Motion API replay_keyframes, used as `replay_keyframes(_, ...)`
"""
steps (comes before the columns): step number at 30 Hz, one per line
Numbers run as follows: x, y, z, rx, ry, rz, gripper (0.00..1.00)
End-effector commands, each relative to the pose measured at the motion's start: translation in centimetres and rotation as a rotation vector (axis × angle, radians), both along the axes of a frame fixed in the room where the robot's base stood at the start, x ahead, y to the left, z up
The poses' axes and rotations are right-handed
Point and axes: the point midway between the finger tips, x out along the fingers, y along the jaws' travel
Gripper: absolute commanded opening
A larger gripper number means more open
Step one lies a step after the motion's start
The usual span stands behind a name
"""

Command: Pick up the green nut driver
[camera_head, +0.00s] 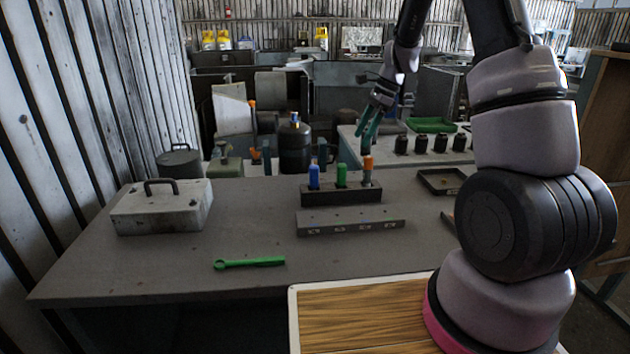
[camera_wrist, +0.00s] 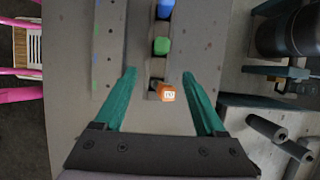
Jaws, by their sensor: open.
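The green nut driver (camera_head: 341,174) stands upright in the middle of a dark rack (camera_head: 340,196), between a blue driver (camera_head: 314,175) and an orange one (camera_head: 367,168). The wrist view shows its green top (camera_wrist: 161,46) from above, just beyond my fingertips. My gripper (camera_head: 367,138) hangs above the rack's right end, fingers pointing down. In the wrist view my gripper (camera_wrist: 158,74) is open and empty, with teal fingers spread. The orange driver's top (camera_wrist: 167,94) shows between the fingers. The lower shafts are hidden in the rack.
A flat grey bar (camera_head: 350,222) lies in front of the rack. A green wrench (camera_head: 248,262) lies near the table's front edge. A grey toolbox (camera_head: 162,207) is at left and a dark tray (camera_head: 441,181) at right. The tabletop between toolbox and rack is clear.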

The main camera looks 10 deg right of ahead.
Motion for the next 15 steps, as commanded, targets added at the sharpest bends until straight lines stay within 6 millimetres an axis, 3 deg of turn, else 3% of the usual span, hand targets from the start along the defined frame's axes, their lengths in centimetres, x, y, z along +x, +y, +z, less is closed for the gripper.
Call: replay_keyframes(15,0.7,2.0,-6.7,0.002,0.039,-0.041,0.72)
